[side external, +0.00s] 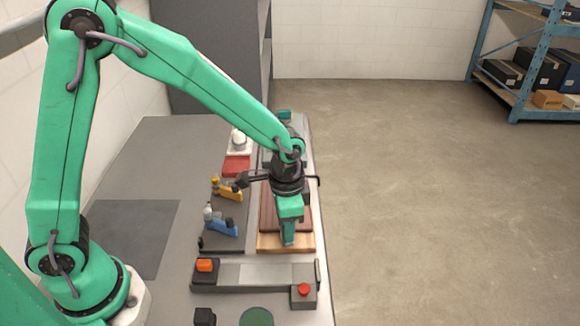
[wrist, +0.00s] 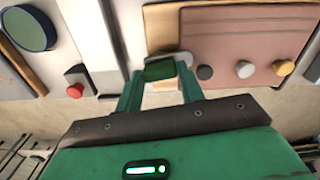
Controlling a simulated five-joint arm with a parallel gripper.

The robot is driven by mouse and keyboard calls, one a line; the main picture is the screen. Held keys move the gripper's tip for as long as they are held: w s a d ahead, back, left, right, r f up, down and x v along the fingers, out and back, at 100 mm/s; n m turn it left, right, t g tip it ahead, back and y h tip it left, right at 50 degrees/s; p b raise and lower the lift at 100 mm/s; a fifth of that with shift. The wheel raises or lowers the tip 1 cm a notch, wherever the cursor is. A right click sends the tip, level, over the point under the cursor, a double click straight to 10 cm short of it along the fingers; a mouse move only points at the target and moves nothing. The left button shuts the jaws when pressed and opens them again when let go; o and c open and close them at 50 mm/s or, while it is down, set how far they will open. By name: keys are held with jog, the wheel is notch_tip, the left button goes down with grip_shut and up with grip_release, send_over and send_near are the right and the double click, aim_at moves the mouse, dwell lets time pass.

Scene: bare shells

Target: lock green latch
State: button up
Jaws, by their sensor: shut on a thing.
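In the wrist view, a dark green block (wrist: 160,70), which looks like the green latch's handle, sits between the tips of my gripper (wrist: 160,82). The two green fingers close on it from either side. Beside it is a brown panel (wrist: 240,38) on a light wooden board. In the side view, my gripper (side external: 288,240) points down at the front part of the wooden board (side external: 268,244), and the green block cannot be told apart from the fingers there. Whether the latch is locked cannot be told.
Left of the board are a yellow lever (side external: 230,193) and a blue lever (side external: 223,228). A green disc (side external: 257,317) is nearest.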

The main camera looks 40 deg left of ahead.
jog(key=shift+r+m, duration=0.1)
jog(key=shift+m, duration=0.8)
jog(key=shift+o, duration=0.2)
jog(key=o, duration=1)
jog(key=shift+c, duration=0.2)
jog(key=shift+r, duration=0.1)
jog(key=shift+r, duration=3.75)
